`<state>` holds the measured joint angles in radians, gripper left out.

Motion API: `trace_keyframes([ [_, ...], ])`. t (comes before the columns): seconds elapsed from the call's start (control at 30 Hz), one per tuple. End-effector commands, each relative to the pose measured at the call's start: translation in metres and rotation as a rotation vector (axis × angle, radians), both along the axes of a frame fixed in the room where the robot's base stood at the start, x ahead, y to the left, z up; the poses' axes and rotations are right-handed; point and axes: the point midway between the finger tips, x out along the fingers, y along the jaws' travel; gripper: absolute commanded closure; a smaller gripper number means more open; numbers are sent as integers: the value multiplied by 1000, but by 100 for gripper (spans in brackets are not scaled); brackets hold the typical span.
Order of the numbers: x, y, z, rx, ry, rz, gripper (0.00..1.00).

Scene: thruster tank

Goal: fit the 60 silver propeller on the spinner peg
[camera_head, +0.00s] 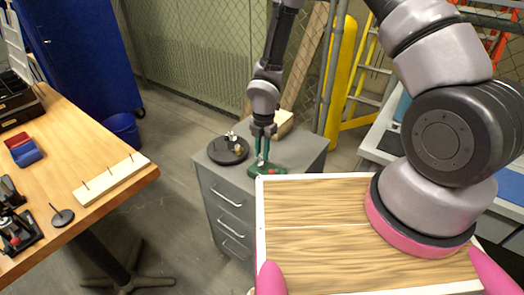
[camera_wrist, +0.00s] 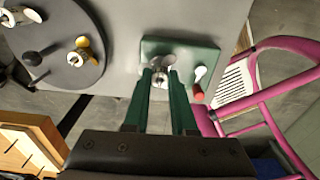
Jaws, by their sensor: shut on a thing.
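My gripper (camera_wrist: 162,74) is shut on a silver propeller (camera_wrist: 161,64), low over a green base (camera_wrist: 203,52) on the grey cabinet. The propeller's underside is hidden, so I cannot tell whether it touches the base. In the head view my gripper (camera_head: 262,156) points down at the green base (camera_head: 281,172).
A light board (camera_head: 112,180) with several thin pegs lies on the wooden table (camera_head: 85,130).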

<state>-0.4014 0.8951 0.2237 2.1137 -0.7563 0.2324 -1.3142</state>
Motion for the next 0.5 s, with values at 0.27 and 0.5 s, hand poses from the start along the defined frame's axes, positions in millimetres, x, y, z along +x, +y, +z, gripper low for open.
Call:
trace_keyframes([
  [0.27,0,0,-1,0,0,0,100],
  [0.5,-1,0,-6,1,1,2,100],
])
